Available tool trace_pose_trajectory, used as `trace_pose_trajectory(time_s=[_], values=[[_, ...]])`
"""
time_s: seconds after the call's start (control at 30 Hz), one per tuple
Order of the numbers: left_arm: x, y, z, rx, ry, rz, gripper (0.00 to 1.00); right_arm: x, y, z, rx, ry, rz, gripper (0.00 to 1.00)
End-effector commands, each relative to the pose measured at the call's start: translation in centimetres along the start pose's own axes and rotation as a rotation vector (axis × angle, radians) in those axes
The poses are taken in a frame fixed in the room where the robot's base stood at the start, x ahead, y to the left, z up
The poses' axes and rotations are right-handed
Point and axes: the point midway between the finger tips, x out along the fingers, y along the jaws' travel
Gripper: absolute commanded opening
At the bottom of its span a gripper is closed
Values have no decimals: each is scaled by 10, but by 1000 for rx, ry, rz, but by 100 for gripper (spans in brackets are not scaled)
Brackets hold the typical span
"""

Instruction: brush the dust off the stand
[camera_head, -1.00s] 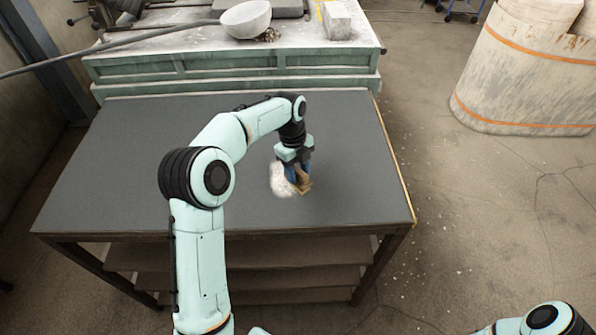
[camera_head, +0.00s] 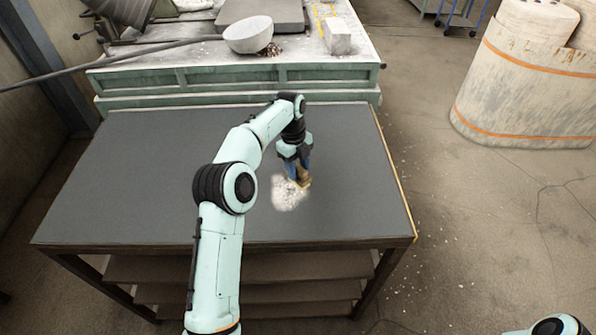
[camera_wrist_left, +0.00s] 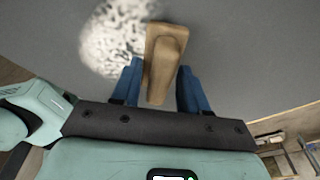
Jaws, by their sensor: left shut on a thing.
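The stand (camera_head: 130,185) is a dark grey flat-topped table with shelves below. A pale, speckled patch of dust (camera_head: 286,196) lies on its top, right of the middle; it also shows in the left wrist view (camera_wrist_left: 112,38). My left gripper (camera_head: 299,174) points down over the stand beside the dust. It is shut on a light-brown wooden brush (camera_wrist_left: 163,62), held between its blue fingers. The brush also shows in the head view (camera_head: 303,181), at the right edge of the dust. Its underside is hidden, so I cannot tell whether it touches the top. My right gripper is not in view.
A green bench (camera_head: 230,77) stands behind the stand, with a grey bowl (camera_head: 248,35) and a pale block (camera_head: 337,37) on it. A large pale container (camera_head: 525,85) stands on the floor at right. The left of the stand's top is bare.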

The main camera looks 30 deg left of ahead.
Motion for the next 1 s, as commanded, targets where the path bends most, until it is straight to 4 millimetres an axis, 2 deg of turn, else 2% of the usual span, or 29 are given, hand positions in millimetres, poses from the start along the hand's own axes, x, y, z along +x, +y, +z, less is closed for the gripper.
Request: trace_pose_trajectory(time_s=[0.53,0.73,1.0], values=[[-4,-22,27,0,-1,1,20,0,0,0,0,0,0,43],[-5,-21,29,0,-1,1,20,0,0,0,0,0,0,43],[-4,-9,38,-1,1,2,20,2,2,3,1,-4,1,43]])
